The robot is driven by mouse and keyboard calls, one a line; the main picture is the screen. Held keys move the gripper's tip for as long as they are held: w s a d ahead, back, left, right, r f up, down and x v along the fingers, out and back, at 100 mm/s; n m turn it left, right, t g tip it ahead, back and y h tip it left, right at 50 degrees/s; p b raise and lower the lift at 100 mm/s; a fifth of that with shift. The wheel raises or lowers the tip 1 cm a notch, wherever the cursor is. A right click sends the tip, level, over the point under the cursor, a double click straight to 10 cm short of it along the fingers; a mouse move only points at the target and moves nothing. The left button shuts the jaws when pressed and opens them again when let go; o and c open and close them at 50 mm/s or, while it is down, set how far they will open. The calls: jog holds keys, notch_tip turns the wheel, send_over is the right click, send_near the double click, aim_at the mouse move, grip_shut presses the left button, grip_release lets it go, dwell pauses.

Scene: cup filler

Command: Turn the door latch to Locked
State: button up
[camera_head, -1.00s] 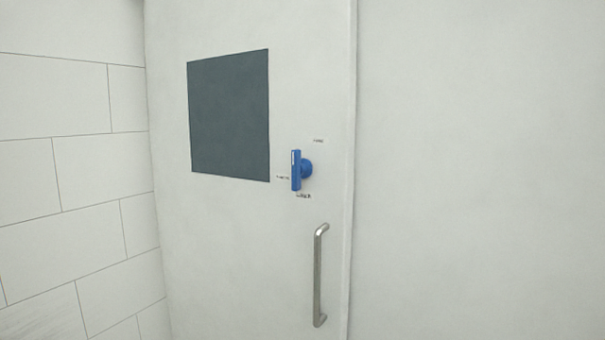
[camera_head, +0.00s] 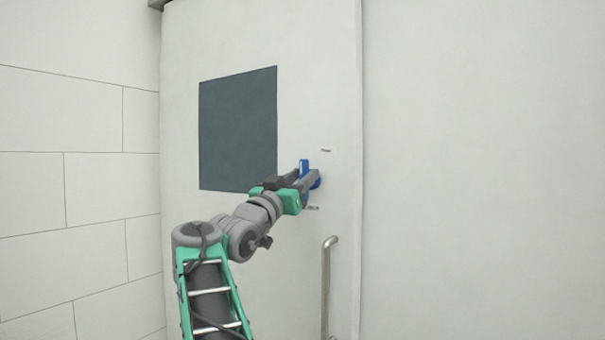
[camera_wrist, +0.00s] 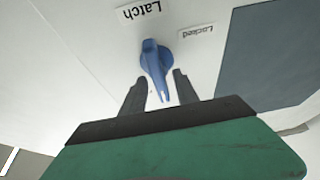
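The blue door latch (camera_head: 304,166) is on the pale door, partly hidden by my gripper in the head view. Its bar stands about upright there. In the wrist view the latch (camera_wrist: 154,62) shows a white mark on its end nearest me, facing away from the "Latch" label (camera_wrist: 143,11). My gripper (camera_wrist: 158,88) is open, one finger on each side of the latch bar. Small gaps seem to show, but I cannot tell whether a finger touches it. My gripper (camera_head: 308,181) reaches the latch from the lower left.
A dark window panel (camera_head: 238,130) is to the left of the latch. A vertical metal door handle (camera_head: 326,285) stands out below it. A small label (camera_head: 326,151) is above right of the latch. Tiled wall (camera_head: 62,190) is at left; plain wall at right.

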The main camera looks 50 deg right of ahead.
jog(key=shift+d+r, duration=0.1)
jog(key=shift+d, duration=0.2)
jog(key=shift+w, duration=0.1)
jog(key=shift+c, duration=0.3)
grip_shut()
